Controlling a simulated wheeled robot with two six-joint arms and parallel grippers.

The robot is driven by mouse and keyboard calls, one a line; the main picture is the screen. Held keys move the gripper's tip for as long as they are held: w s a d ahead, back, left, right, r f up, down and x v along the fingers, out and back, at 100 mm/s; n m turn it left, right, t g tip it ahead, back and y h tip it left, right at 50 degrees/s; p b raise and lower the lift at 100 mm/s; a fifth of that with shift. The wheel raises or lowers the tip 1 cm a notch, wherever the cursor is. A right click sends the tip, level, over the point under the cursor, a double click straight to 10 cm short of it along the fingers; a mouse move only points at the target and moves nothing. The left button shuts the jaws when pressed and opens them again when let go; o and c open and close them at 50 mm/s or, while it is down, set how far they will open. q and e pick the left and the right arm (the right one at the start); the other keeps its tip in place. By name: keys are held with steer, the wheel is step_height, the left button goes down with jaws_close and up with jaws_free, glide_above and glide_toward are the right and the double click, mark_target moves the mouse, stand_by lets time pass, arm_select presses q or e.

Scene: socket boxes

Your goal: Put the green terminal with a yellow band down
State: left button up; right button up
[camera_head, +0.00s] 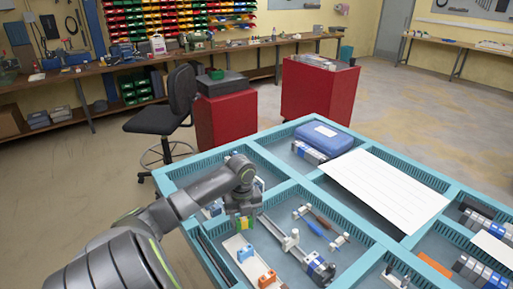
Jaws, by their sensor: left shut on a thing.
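My left gripper (243,212) points down over the left part of the blue compartment table. It is shut on the green terminal with a yellow band (244,223), which sits low between the fingers. Below and beside it is a pale strip (232,243) with a blue terminal (245,253) and an orange terminal (267,279). Whether the green terminal touches anything beneath it, I cannot tell. To its right a grey rail (285,240) lies in the compartment with a dark and blue block (320,268) at its end. My right gripper is not in view.
The blue table (262,160) has raised dividers between compartments. A white sheet (385,188) and a blue case (323,137) lie farther back. Several grey modules (478,273) stand at the right. A black chair (168,110) stands behind the table.

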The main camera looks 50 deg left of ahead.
arm_select(q)
steer(key=s+a, duration=0.2)
steer(key=p, duration=0.2)
glide_toward(236, 245)
steer(key=shift+m, duration=0.4)
step_height(236, 245, down, 5)
steer(key=shift+f, duration=0.45)
steer(key=shift+f, duration=0.15)
steer(key=o, duration=1.1)
